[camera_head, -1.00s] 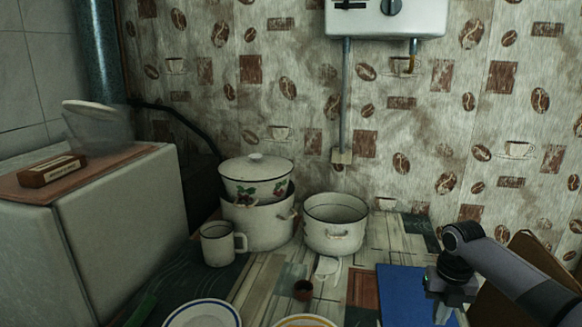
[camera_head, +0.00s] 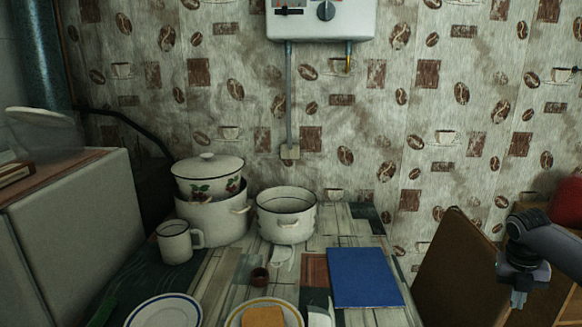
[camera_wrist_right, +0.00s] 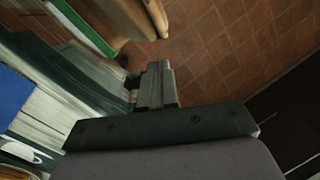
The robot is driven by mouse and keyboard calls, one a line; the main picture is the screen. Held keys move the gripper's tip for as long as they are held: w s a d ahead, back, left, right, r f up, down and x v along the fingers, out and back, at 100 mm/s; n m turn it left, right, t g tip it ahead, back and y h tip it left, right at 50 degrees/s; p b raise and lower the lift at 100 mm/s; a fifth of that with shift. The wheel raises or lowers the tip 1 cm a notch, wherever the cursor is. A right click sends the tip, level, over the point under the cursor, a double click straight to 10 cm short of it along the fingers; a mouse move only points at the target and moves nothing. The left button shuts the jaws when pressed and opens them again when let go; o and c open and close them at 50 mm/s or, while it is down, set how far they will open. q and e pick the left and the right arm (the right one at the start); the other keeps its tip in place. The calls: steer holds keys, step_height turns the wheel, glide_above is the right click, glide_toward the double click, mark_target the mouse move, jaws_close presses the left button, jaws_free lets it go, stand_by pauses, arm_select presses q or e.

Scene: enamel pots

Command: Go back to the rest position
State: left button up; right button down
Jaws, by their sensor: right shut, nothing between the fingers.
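My right gripper (camera_head: 519,297) is at the lower right of the head view, pointing down, to the right of the table and in front of a brown board. In the right wrist view its fingers (camera_wrist_right: 157,84) are together with nothing between them, over a tiled floor and beside the table edge. My left gripper is not in either view.
The table (camera_head: 215,290) bears a blue board (camera_head: 363,277), a white pot (camera_head: 286,222), stacked pots (camera_head: 213,218), a mug (camera_head: 175,243) and plates (camera_head: 165,312). A brown wooden board (camera_head: 452,268) stands right of the table. Tiled floor (camera_wrist_right: 215,50) is clear below.

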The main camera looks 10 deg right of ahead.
steer(key=s+a+f+m+t, duration=0.3)
steer(key=s+a+f+m, duration=0.15)
steer(key=f, duration=0.45)
steer(key=s+a+f+m+t, duration=0.3)
steer(key=a+f+m, duration=0.2)
steer(key=f, duration=0.3)
steer(key=s+a+r+m+t+y, duration=0.2)
steer(key=s+a+m+t+y, duration=0.15)
steer(key=s+a+m, duration=0.55)
steer(key=s+a+f+m+t+y, duration=0.1)
steer(key=a+m, duration=0.6)
steer(key=a, duration=1.2)
steer(key=shift+s+a+f+p, duration=0.15)
steer(key=shift+s+f+p, duration=0.25)
steer(key=shift+s, duration=0.35)
